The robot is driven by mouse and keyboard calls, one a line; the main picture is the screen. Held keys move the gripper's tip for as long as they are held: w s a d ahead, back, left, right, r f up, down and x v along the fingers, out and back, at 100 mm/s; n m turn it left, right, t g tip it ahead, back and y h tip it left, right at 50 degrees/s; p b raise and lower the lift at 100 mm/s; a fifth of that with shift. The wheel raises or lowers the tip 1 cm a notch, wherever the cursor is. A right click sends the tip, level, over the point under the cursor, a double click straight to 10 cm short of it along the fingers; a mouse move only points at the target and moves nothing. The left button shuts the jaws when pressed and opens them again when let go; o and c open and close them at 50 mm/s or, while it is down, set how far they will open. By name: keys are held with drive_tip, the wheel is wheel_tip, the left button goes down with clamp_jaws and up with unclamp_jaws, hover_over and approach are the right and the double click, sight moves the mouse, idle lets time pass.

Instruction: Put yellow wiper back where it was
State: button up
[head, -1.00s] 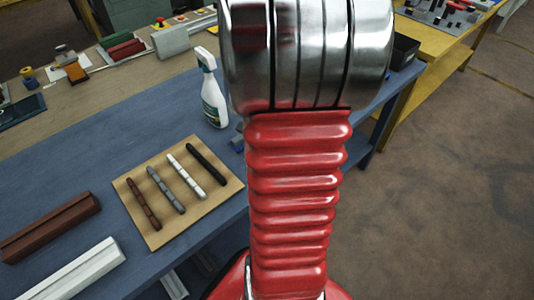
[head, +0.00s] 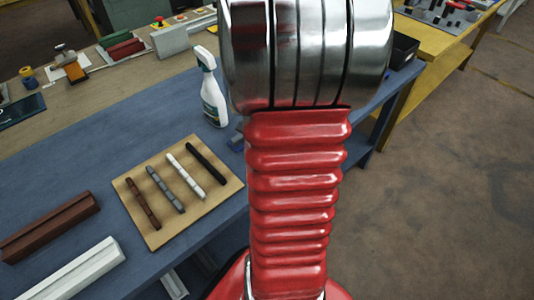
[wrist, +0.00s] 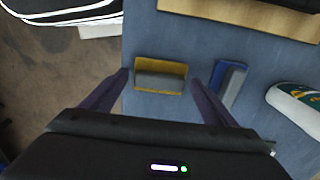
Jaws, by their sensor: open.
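The yellow wiper (wrist: 174,69), with a grey part along its front, lies on the blue table in the wrist view. My gripper (wrist: 160,77) is open, with one dark finger on each side of the wiper. Gaps show between the fingers and the wiper's ends, and I cannot tell the height of the fingers above the table. In the head view my arm hides the yellow wiper and the gripper.
A blue and grey wiper (wrist: 230,82) lies just right of the right finger. A spray bottle (wrist: 296,103) is farther right; it stands upright in the head view (head: 212,100). A tan board (head: 155,235) holds several bars. The blue table's (wrist: 140,45) edge is left of the wiper.

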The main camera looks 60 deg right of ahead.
wheel_tip(320, 180, up, 12)
idle(0.6)
drive_tip(key=shift+a, duration=0.1)
idle(0.5)
drive_tip(key=w+a+r+n+t, duration=0.1)
drive_tip(key=a+r+n+t, duration=0.1)
drive_tip(key=a+n, duration=0.8)
drive_tip(key=w+a+r+n+t, duration=0.1)
drive_tip(key=a+r+n+t, duration=0.2)
drive_tip(key=a+n, duration=0.7)
drive_tip(key=a+r, duration=0.1)
drive_tip(key=a, duration=0.9)
drive_tip(key=shift+w+r+n+t, duration=0.15)
drive_tip(key=shift+w+n+t, duration=0.15)
drive_tip(key=shift+w, duration=0.05)
